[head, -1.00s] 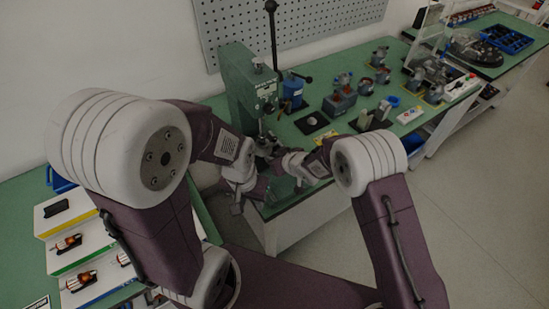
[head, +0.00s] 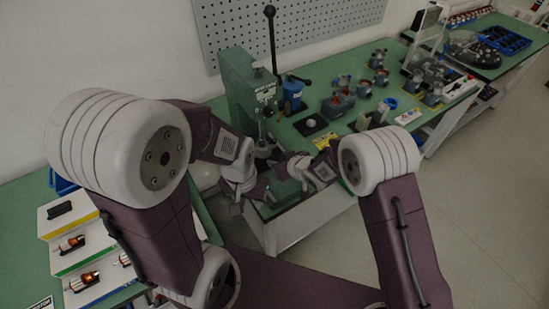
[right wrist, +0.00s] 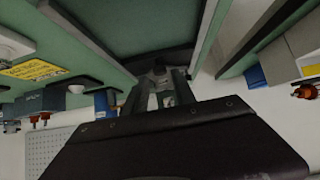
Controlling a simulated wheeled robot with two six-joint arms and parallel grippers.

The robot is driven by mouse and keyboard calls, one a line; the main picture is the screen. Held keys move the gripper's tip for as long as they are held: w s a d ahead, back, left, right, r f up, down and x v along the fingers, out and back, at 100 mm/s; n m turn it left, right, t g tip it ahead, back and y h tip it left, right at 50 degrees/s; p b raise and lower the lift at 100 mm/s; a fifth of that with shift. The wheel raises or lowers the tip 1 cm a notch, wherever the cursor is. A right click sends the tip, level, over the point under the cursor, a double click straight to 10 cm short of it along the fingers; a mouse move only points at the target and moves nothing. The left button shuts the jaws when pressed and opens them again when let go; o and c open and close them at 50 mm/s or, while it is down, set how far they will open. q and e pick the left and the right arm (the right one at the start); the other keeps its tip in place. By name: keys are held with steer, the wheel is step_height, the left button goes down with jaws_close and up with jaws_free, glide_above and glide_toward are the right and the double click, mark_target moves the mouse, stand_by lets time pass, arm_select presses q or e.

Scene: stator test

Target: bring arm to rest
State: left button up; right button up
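My left gripper (head: 237,207) hangs low in the head view, beside the near-left corner of the press bench. It is small and dark there, and its opening is unclear. My right gripper (head: 274,163) is by the front of the green press, partly hidden by its own wrist. In the right wrist view my right gripper (right wrist: 162,92) has its two fingers apart, with no clearly held part between them. Both arms are bent, with their forearms reaching toward the press.
The green lever press (head: 243,85) stands close beyond both grippers. Blue and grey parts, including a blue container (head: 292,90), stand on the bench to its right. Open floor (head: 470,220) is at right.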

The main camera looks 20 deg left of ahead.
steer(key=shift+p+v, duration=0.35)
steer(key=shift+v, duration=1)
